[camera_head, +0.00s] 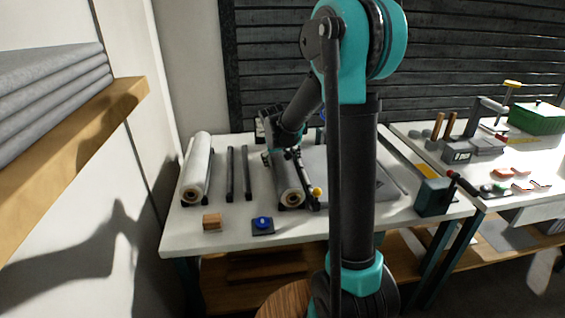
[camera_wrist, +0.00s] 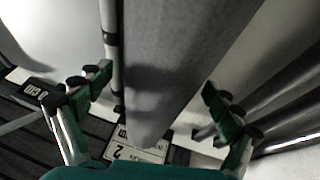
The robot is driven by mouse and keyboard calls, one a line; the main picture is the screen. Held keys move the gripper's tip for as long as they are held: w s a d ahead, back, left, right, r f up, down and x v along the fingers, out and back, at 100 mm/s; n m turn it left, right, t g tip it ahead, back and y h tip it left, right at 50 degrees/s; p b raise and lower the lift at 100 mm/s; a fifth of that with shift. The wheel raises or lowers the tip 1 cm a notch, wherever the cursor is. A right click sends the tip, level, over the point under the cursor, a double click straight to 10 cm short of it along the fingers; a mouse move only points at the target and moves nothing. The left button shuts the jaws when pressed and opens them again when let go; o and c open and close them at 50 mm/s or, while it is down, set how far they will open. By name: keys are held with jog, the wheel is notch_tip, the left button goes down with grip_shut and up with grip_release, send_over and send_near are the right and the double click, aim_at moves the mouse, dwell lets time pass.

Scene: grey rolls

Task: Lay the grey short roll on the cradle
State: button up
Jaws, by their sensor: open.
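A grey roll (camera_head: 289,187) lies lengthwise on the white table, with dark supports showing at its near end. It fills the middle of the wrist view (camera_wrist: 185,60). My gripper (camera_head: 286,157) is over this roll. In the wrist view my gripper (camera_wrist: 155,92) is open, with one finger on each side of the roll and visible gaps. I cannot tell whether any finger touches it. Two parallel dark bars (camera_head: 230,174), which look like an empty cradle, lie to the left of the roll. My arm hides part of the roll in the head view.
A longer pale roll (camera_head: 197,168) lies at the table's left. A wooden block (camera_head: 212,221) and a blue button (camera_head: 262,223) are near the front edge. A plate marked 2 (camera_wrist: 140,150) is by the roll's end. Tools and a green box (camera_head: 537,118) occupy the right bench.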

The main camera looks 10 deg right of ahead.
jog(key=v, duration=1.2)
jog(key=shift+d, duration=0.1)
